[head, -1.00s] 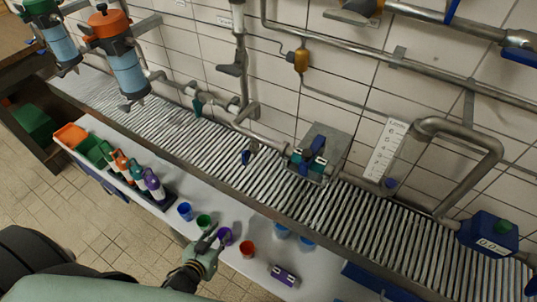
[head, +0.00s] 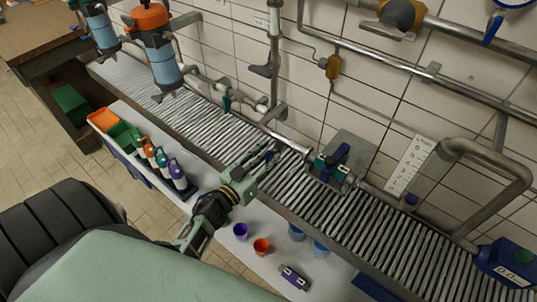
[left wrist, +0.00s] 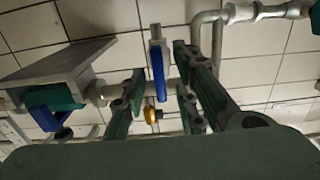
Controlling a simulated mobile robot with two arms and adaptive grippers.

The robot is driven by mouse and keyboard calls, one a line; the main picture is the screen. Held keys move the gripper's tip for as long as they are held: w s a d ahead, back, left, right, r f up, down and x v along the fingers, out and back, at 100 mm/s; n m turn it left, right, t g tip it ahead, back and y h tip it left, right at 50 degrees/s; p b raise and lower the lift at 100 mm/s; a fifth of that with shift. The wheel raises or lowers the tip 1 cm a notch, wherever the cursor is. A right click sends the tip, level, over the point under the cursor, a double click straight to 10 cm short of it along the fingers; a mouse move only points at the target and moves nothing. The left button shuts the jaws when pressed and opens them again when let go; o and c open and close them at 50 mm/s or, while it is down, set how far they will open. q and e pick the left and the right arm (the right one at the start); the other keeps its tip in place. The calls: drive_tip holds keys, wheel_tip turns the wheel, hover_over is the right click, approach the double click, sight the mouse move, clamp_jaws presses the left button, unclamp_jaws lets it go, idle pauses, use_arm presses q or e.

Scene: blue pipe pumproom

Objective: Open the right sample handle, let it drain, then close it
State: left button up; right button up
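A small blue handle (left wrist: 158,72) hangs down from a metal fitting on the pipe in the left wrist view. It stands between the two spread fingers of my left gripper (left wrist: 160,92), with space visible on both sides. In the head view my left gripper (head: 264,165) reaches to the pipe above the slatted grating, and its fingers partly hide the handle there. A smaller teal handle (head: 227,103) is farther left along the same pipe. My right gripper is not in view.
A valve block with a blue lever (head: 338,155) sits right of the gripper. A white shelf holds several bottles, a purple cup (head: 240,231), an orange-red cup (head: 261,246) and blue cups (head: 296,233). Two filter housings (head: 160,55) hang at upper left.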

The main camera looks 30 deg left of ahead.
use_arm(q)
drive_tip(key=shift+w, duration=0.2)
drive_tip(key=shift+c, duration=0.2)
clamp_jaws()
